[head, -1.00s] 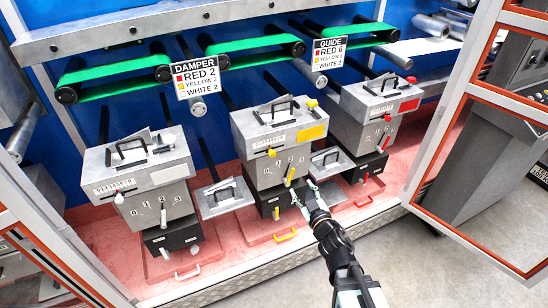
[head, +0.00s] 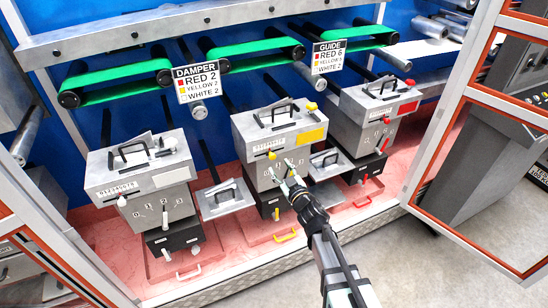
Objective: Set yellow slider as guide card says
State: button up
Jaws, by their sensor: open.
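The yellow-marked box (head: 308,135) is the middle one of three grey boxes. A scale strip runs along its front upper edge, and the small yellow slider knob (head: 271,156) sits just below that strip. My gripper (head: 284,173) is open in front of the box's numbered face, a little below and right of the knob. Its fingers partly hide the numbers and the lever there. I cannot tell whether they touch anything. The guide card (head: 329,57) hangs above right and reads red 6 and white 2; its yellow number is too small to read surely.
The damper card (head: 195,84) hangs to the left. A white-marked box (head: 142,175) stands left and a red-marked box (head: 370,110) right. Below the middle box are a black box (head: 268,203) with a yellow lever and a yellow floor handle (head: 286,236). Small plates stand between the boxes.

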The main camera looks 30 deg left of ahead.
aim_at(274, 159)
jog(key=p+x, duration=0.1)
jog(key=x, duration=0.5)
grip_shut()
